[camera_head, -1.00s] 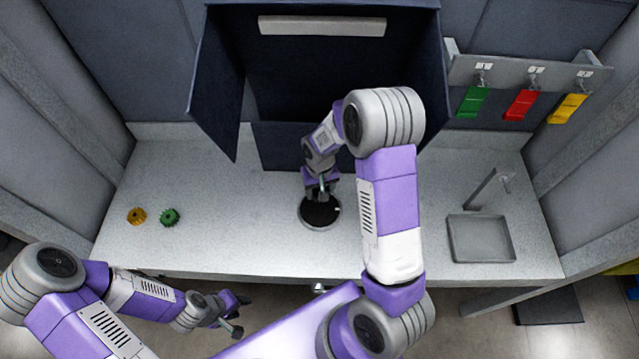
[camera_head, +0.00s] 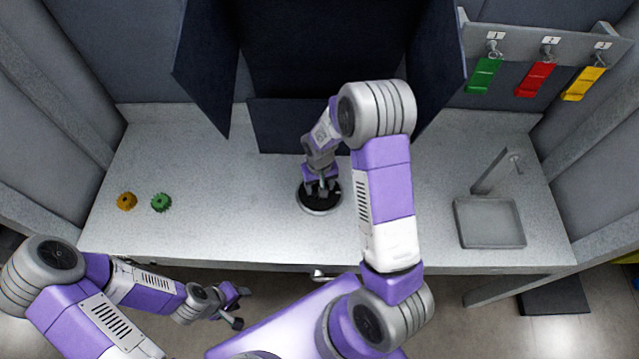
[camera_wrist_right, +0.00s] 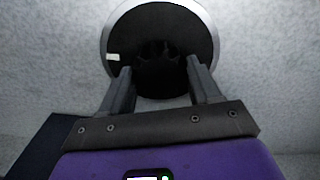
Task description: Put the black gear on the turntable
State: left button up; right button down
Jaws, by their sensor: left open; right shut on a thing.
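The turntable (camera_head: 319,211), a black disc with a silver rim, sits on the grey worktop at the middle. It also fills the top of the right wrist view (camera_wrist_right: 190,25). My right gripper (camera_head: 321,189) points down over the disc. Its fingers are shut on the black gear (camera_wrist_right: 160,68), which is dark and hard to tell from the disc behind it. I cannot tell whether the gear touches the disc. My left gripper (camera_head: 241,307) is open and empty in front of the worktop's front edge, at lower left.
A yellow gear (camera_head: 127,201) and a green gear (camera_head: 161,202) lie on the left of the worktop. A dark open-fronted box (camera_head: 325,60) stands behind the turntable. A grey tray (camera_head: 490,222) is at right. Green, red and yellow tags (camera_head: 536,79) hang on a rack.

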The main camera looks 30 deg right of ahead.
jog(key=shift+f+b, duration=0.3)
jog(key=shift+c, duration=0.8)
grip_release()
jog(key=shift+o, duration=0.8)
jog(key=shift+r, duration=0.1)
jog(key=shift+r+p, duration=2.5)
jog(key=shift+r, duration=0.95)
jog(key=shift+f, duration=0.1)
